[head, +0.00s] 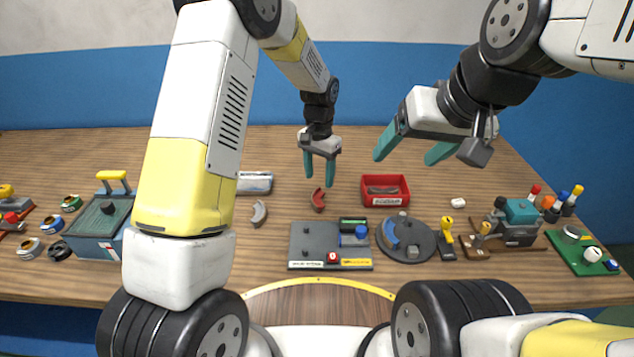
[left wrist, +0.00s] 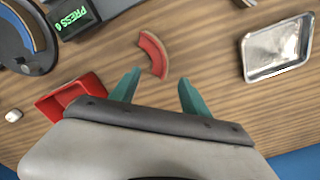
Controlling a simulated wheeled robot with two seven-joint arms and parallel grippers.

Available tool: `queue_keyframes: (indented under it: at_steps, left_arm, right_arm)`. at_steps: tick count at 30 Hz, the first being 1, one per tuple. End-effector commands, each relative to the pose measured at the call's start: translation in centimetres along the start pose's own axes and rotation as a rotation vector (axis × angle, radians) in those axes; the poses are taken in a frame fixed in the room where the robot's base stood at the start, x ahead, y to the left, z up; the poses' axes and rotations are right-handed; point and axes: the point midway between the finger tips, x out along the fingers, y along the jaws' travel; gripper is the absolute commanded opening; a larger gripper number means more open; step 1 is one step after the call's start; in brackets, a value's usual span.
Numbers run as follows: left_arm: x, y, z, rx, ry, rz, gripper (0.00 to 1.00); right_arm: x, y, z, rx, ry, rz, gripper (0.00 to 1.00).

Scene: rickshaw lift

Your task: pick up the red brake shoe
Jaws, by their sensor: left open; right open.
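The red brake shoe (head: 318,200) is a small curved piece lying on the wooden table, a little left of the red bin. It also shows in the left wrist view (left wrist: 154,54), beyond and between the two fingertips. My left gripper (head: 320,182) is open above the brake shoe, its teal fingers pointing down. The fingers show apart and empty in the left wrist view (left wrist: 157,85). My right gripper (head: 408,152) is open and empty, raised above the back right part of the table.
A red bin (head: 365,201) with a grey piece inside stands right of the shoe. A grey curved shoe (head: 259,213) and a metal tray (head: 271,183) lie left. In front are a grey fixture plate (head: 305,243) and a round disc (head: 424,246) with a blue shoe. Bare table surrounds the red shoe.

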Motion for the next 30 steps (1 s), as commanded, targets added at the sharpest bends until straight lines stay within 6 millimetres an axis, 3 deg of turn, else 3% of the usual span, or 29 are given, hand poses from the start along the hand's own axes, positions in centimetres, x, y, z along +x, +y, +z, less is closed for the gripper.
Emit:
queue_keyframes:
  at_steps: [9, 17, 26, 30]
  left_arm:
    - [4.3, 0.0, -0.1, -0.001, -0.001, 0.000, 0.54]
    - [4.7, 0.0, -0.1, -0.001, 0.000, 0.000, 0.54]
    - [4.6, 0.0, -0.1, -0.001, 0.000, 0.000, 0.00]
    - [4.6, 0.0, -0.2, -0.001, 0.000, 0.000, 0.00]
  right_arm:
    - [0.0, 0.0, 0.0, 0.000, 0.000, 0.000, 0.73]
    - [0.0, 0.0, 0.0, 0.000, 0.000, 0.000, 0.73]
    - [0.0, 0.0, 0.0, 0.000, 0.000, 0.000, 0.73]
    - [0.0, 0.0, 0.0, 0.000, 0.000, 0.000, 0.73]
